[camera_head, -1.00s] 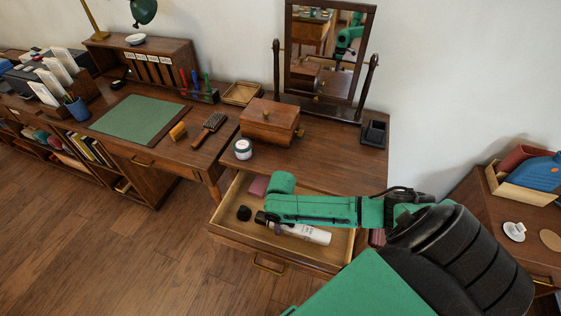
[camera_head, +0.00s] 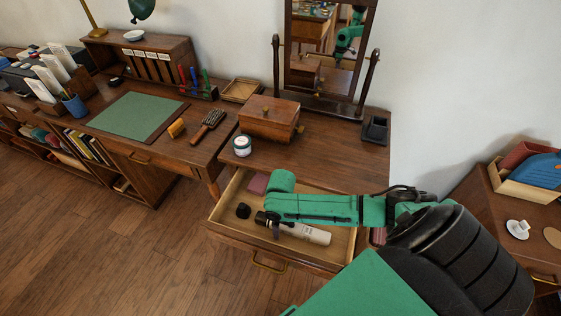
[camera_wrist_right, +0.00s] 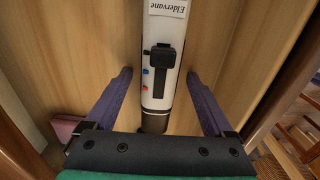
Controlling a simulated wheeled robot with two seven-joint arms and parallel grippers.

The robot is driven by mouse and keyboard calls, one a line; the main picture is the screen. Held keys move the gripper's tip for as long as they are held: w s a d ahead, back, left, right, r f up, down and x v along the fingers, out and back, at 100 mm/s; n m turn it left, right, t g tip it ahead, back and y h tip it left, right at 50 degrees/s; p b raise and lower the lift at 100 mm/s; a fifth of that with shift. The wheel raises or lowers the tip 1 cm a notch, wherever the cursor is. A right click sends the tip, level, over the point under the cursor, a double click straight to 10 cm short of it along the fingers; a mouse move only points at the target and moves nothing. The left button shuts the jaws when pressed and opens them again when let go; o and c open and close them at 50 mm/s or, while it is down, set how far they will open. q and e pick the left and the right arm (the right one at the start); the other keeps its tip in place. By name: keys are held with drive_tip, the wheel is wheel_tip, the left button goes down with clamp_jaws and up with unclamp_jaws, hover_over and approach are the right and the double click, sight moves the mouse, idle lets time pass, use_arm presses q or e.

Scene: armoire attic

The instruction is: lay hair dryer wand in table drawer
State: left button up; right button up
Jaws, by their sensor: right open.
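The hair dryer wand (camera_head: 306,233), a white cylinder with a dark end, lies in the open table drawer (camera_head: 337,245). In the right wrist view the wand (camera_wrist_right: 161,67) carries an "Eldervane" label, a black switch, and red and blue buttons. My right gripper (camera_wrist_right: 160,74) is open, with one purple finger on each side of the wand and visible gaps between. In the head view my right gripper (camera_head: 272,226) is at the wand's dark end, partly hidden by my green arm. My left gripper is not in view.
The drawer also holds a small black object (camera_head: 243,211) and a pinkish item (camera_head: 259,184). A wooden box (camera_head: 268,120), a white jar (camera_head: 242,146) and a mirror (camera_head: 328,60) stand on the table above. A desk with a green mat (camera_head: 137,115) is at left.

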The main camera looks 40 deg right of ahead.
wheel_tip(320, 180, up, 14)
drive_tip(key=p, duration=0.1)
drive_tip(key=shift+s, duration=0.1)
idle(0.5)
